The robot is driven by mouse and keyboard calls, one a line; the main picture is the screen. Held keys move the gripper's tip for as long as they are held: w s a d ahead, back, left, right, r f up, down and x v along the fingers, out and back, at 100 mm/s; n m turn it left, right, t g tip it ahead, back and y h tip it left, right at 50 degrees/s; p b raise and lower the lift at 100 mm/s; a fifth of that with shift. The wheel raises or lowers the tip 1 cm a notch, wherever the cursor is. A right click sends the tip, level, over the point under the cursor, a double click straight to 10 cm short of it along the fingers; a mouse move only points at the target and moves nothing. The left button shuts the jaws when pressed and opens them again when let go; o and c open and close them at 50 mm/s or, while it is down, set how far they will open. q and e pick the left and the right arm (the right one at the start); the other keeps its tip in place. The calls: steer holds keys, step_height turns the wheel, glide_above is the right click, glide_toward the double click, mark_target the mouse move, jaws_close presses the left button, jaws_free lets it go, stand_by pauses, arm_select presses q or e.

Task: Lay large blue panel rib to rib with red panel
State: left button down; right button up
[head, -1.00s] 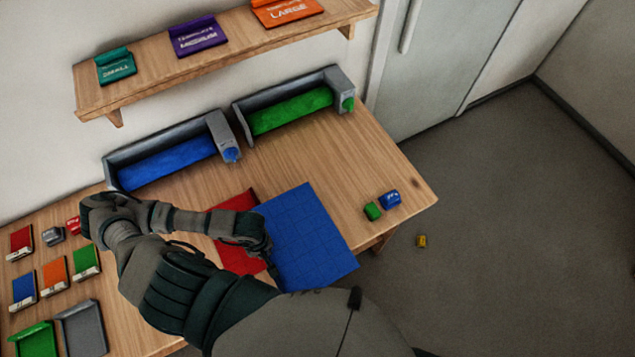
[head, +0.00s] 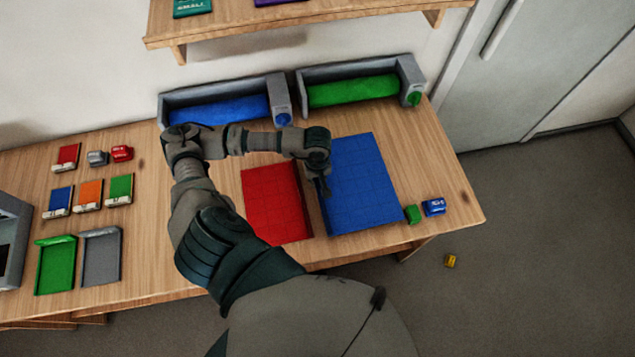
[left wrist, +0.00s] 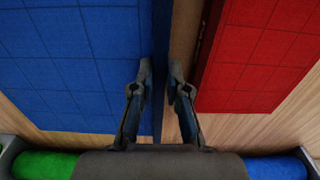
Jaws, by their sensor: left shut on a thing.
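The large blue panel (head: 362,190) lies at the right part of the table, its grid face up. My left gripper (head: 323,186) is shut on its left edge, on the upright blue rib. In the left wrist view the blue panel (left wrist: 75,60) is on the left, with the rib between the fingers (left wrist: 160,85). The red panel (head: 275,208) lies just left of the blue one, and on the right in the wrist view (left wrist: 250,60). A narrow strip of bare wood separates their facing edges, which run nearly parallel. My right gripper is out of view.
Blue (head: 220,110) and green (head: 350,90) rolls in grey holders stand at the back. A small green block (head: 412,214) and blue block (head: 433,207) sit right of the blue panel. Small cards and green and grey trays (head: 102,258) are at left.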

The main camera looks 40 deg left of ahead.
arm_select(q)
steer(key=shift+w+d, duration=0.1)
steer(key=shift+w, duration=0.1)
steer(key=shift+d+f, duration=0.2)
steer(key=shift+f, duration=0.15)
steer(key=shift+d+f+p, duration=0.25)
steer(key=shift+f, duration=0.3)
steer(key=shift+d+f+p, duration=0.2)
steer(key=shift+f+p, duration=0.05)
steer(key=shift+f, duration=0.3)
steer(key=shift+d+f, duration=0.1)
steer(key=shift+f, duration=0.05)
steer(key=c, duration=1.4)
jaws_free()
steer(key=shift+o, duration=1.1)
steer(key=shift+a, duration=0.25)
steer(key=shift+a+f, duration=0.15)
steer(key=shift+a, duration=0.3)
steer(key=shift+r, duration=0.25)
steer(key=r+b, duration=0.1)
steer(key=r, duration=0.4)
steer(key=r+b, duration=0.1)
steer(key=r, duration=0.5)
steer(key=shift+d+r, duration=0.2)
steer(key=shift+r, duration=0.1)
steer(key=shift+d, duration=0.2)
arm_select(e)
steer(key=shift+s+d+f, duration=0.4)
steer(key=shift+f, duration=0.15)
